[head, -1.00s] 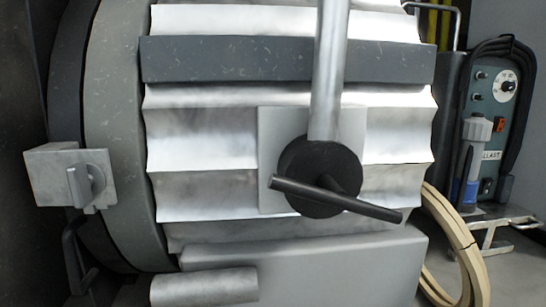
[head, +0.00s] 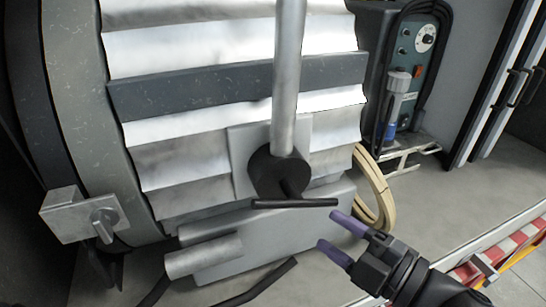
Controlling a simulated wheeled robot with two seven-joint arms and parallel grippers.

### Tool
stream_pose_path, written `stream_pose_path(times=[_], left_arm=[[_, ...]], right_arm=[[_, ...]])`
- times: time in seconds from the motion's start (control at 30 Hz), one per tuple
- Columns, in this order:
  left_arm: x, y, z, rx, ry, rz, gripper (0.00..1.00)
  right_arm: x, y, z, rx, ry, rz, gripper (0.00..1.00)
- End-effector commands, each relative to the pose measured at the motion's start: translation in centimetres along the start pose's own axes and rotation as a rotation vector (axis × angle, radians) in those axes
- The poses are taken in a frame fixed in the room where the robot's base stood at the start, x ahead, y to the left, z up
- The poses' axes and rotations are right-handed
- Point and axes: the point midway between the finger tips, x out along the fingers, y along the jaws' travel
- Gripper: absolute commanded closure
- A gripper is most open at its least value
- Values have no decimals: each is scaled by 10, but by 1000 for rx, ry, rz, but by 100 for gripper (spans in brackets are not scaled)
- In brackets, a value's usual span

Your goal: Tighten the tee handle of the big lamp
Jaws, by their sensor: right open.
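The big lamp (head: 235,75) fills the left and middle of the head view, with a silver ribbed body and grey bands. A pale upright tube (head: 288,70) meets a round black hub on its side. The tee handle (head: 300,203) is a black bar on a short stem from this hub, lying nearly level in the picture. My right gripper (head: 327,229) is at the lower right, its two purple-tipped fingers open and empty. Its upper fingertip appears just below and right of the bar's right end, and no contact shows. My left gripper is not in view.
A green ballast box (head: 418,55) with a dial stands behind at the upper right. A coiled tan cable (head: 378,195) hangs behind the lamp. A knobbed grey bracket (head: 80,218) juts out at left. Open floor and a red-white striped edge (head: 520,240) lie at right.

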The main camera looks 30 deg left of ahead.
Motion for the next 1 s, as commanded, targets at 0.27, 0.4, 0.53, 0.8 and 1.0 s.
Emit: stream_pose_path(times=[0.27,0.4,0.53,0.8,1.0], left_arm=[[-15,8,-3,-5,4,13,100],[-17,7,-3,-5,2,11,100],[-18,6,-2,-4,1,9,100],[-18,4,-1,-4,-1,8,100],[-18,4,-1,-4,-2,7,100]], right_arm=[[25,9,-37,-47,86,-41,43],[61,7,-39,-46,84,-40,43],[82,6,-40,-47,82,-40,43],[96,5,-40,-46,78,-39,43],[96,5,-40,-46,79,-39,54]])
